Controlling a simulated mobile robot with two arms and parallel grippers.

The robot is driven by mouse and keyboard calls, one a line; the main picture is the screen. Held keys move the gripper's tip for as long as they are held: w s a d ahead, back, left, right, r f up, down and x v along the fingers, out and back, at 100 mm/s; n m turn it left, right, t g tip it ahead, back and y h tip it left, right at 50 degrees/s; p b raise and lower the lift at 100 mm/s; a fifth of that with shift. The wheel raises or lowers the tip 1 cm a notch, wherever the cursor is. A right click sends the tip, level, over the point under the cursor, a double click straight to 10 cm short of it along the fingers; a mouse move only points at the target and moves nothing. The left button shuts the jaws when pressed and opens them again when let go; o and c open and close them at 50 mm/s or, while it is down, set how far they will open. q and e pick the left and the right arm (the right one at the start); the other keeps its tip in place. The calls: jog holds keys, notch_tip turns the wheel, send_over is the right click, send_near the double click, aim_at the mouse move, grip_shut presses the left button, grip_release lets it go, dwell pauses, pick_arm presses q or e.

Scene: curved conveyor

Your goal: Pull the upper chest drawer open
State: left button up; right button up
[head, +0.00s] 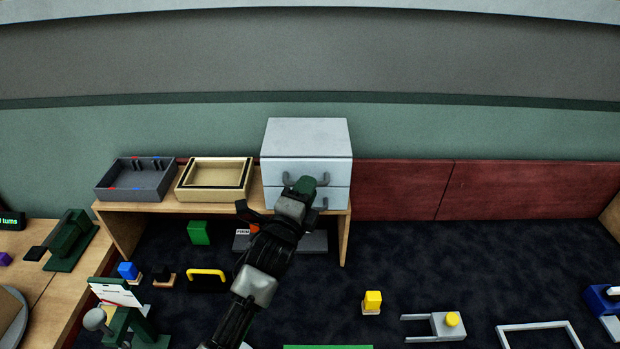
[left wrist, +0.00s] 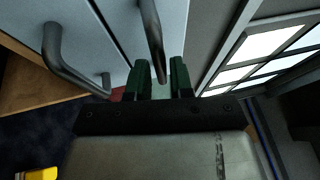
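The light grey chest (head: 306,137) stands on the wooden shelf and has two drawers, one above the other, both looking shut. My left gripper (head: 304,186) is at the chest's front, over the middle of the upper drawer (head: 340,173). In the left wrist view, its green fingers (left wrist: 161,72) are apart, with the dark upper handle (left wrist: 151,30) reaching into the gap between them. Visible gaps suggest they are not closed on it. The lower handle (left wrist: 68,58) is to the left there. My arm hides part of both drawer fronts in the head view. My right gripper is not in view.
A grey tray (head: 128,192) and a tan tray (head: 203,196) stand left of the chest on the shelf (head: 158,207). A low red wall (head: 403,188) runs to the right. Several small objects lie on the dark floor area below.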

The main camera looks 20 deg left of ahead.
pick_arm(q)
jog(key=shift+x, duration=0.9)
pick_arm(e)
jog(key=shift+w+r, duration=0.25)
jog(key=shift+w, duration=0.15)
pick_arm(q)
jog(key=shift+c, duration=0.3)
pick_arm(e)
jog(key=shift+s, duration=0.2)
pick_arm(q)
jog(key=shift+s, duration=0.1)
grip_shut()
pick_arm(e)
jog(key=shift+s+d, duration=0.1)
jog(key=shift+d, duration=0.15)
